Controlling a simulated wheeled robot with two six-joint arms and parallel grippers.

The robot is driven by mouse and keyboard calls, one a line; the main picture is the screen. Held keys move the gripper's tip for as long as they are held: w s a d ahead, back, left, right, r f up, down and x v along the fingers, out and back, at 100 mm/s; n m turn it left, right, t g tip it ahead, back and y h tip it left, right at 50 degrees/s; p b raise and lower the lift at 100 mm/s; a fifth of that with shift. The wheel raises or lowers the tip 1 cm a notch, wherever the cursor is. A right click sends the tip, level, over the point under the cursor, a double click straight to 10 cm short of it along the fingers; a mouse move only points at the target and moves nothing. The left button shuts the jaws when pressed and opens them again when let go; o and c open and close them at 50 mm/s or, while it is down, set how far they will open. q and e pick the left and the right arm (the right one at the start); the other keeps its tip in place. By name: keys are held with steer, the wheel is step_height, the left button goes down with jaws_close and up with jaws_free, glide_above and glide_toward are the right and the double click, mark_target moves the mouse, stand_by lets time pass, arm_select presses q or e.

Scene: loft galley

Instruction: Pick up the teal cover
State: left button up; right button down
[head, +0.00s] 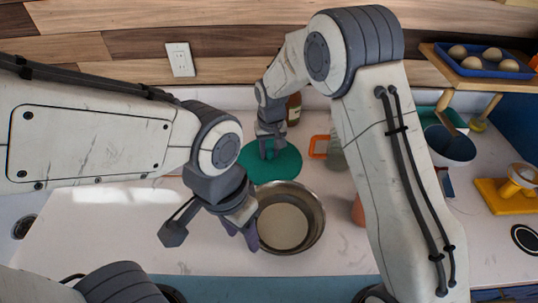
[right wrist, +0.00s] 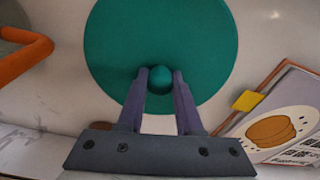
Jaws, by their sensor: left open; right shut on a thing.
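The teal cover (head: 285,170) is a round disc with a small knob, behind the metal pan in the head view. In the right wrist view the cover (right wrist: 200,35) fills the upper middle. My right gripper (right wrist: 160,80) is shut on its knob, one finger at each side. In the head view my right gripper (head: 268,150) reaches down onto the cover. I cannot tell whether the cover touches the counter. My left gripper (head: 242,238) is open at the left rim of the metal pan (head: 319,222), which has something beige inside; whether they touch is unclear.
An orange-handled vessel (head: 335,152) and a brown bottle (head: 293,110) stand close to the cover. A recipe card (right wrist: 275,125) lies near my right gripper. A dark blue bowl (head: 448,148), a yellow stand (head: 500,196) and a raised blue tray (head: 500,70) are right.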

mark_target(269, 149)
step_height(269, 149, up, 18)
steer(key=b, duration=0.1)
steer(key=shift+b, duration=0.3)
steer(key=shift+r, duration=0.1)
stand_by(0.4)
